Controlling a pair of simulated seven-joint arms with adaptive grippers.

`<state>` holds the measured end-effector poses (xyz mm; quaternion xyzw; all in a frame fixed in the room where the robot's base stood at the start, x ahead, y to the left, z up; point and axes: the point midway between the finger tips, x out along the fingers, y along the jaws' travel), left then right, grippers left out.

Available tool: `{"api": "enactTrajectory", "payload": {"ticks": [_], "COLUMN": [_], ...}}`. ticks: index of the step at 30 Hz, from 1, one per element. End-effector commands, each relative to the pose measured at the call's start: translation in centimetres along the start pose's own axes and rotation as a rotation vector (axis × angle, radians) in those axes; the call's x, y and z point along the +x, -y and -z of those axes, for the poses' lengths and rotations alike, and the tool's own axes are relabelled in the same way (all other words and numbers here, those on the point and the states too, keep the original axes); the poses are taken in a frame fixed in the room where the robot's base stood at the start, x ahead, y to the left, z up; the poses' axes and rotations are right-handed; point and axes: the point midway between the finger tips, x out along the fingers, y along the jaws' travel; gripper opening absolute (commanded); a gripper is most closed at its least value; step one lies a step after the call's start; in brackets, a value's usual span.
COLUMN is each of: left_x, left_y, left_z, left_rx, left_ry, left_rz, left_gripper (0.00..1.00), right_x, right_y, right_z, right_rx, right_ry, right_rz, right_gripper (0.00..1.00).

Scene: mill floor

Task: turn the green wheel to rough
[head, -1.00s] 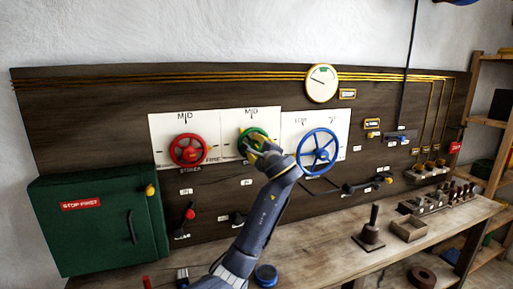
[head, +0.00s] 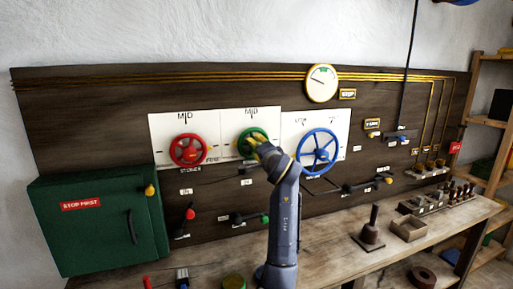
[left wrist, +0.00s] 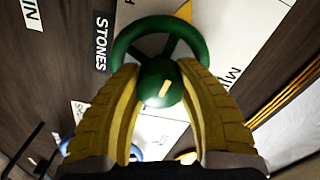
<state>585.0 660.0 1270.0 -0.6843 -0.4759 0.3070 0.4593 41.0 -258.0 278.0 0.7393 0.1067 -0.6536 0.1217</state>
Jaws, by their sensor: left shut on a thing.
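The green wheel (head: 246,138) is mounted on the middle white plate (head: 229,119) of the dark wooden panel. "MID" shows at the top of this plate; the other end labels are hidden or too small to read. My left gripper (head: 257,145) is at the wheel's front. In the left wrist view, its two yellow fingers (left wrist: 158,88) are shut around the hub of the green wheel (left wrist: 124,48), one on each side. A cream mark on the hub lies slanted. The wheel's lower right is hidden by the gripper in the head view. My right gripper is not in view.
A red wheel (head: 188,150) stands close on the left and a larger blue wheel (head: 317,152) on the right. Levers, including a green-knobbed one (head: 265,218), stick out below. A green cabinet (head: 95,225) is at left. A bench (head: 335,255) with loose parts runs underneath.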

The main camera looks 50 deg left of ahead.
Motion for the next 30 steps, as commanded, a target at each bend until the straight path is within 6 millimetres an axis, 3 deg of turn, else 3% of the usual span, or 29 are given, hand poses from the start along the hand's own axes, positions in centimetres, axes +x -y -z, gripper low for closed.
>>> {"api": "enactTrajectory", "payload": {"ticks": [23,24,30], "left_x": [0.01,0.01,0.01], "left_y": [-0.08,-0.08,-0.04], "left_z": [-0.01,-0.01,-0.01], "left_rx": [-0.087,-0.087,-0.087], "left_ry": [0.001,0.001,0.001], "left_rz": [-0.001,-0.001,0.000], "left_gripper": [0.05,0.38,0.61], "right_x": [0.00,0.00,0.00], "right_y": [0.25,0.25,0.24], "right_z": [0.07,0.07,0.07], "right_rx": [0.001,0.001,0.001], "right_ry": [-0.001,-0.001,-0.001], "right_rz": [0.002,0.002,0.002], "right_gripper": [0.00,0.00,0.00]}}
